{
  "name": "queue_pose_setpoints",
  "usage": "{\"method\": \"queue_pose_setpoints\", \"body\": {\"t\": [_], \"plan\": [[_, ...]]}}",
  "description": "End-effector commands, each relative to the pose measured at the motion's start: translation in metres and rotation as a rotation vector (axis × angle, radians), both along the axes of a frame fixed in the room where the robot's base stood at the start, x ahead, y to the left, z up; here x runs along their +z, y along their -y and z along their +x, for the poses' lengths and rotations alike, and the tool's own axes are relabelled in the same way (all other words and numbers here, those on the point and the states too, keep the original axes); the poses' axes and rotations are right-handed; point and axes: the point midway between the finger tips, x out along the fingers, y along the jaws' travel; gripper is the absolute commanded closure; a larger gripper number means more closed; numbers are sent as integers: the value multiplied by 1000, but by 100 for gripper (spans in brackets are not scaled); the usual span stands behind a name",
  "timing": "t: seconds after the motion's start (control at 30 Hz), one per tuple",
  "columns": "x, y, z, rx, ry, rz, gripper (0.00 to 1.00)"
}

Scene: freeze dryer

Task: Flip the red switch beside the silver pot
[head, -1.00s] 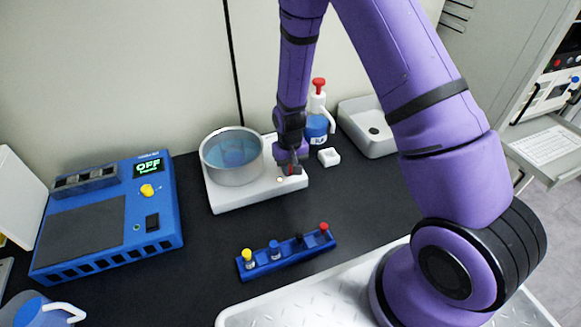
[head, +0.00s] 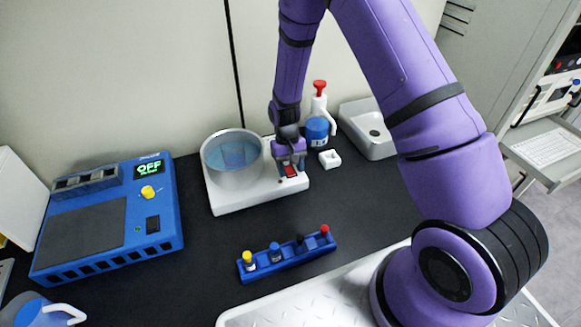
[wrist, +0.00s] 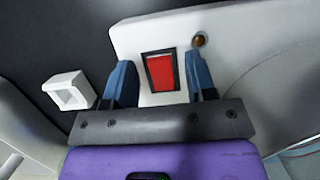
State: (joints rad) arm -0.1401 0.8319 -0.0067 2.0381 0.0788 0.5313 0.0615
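The red switch (head: 290,171) sits on the right part of the white base (head: 245,200), beside the silver pot (head: 232,160). In the wrist view the red switch (wrist: 161,72) has a dark frame and lies between my two fingertips. My gripper (head: 289,168) is over the switch, with its fingers apart and nothing held between them. In the wrist view my gripper (wrist: 160,78) shows one blue-grey finger on each side of the switch. I cannot tell whether the fingers touch the base. The silver pot (wrist: 285,105) is at the right of the wrist view.
A small white block (head: 329,158) and a blue-labelled bottle (head: 317,128) stand close right of the base. A blue rack (head: 285,258) with coloured-cap vials is in front. A blue device (head: 110,215) reading OFF stands left. Black counter lies between them.

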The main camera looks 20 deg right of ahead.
Motion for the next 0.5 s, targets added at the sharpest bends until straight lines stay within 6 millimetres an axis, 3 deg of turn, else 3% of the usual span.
{"method": "queue_pose_setpoints", "body": {"t": [0.27,0.5], "plan": [[4,0,2,0,2,0,49],[39,0,12,0,5,0,49]]}}
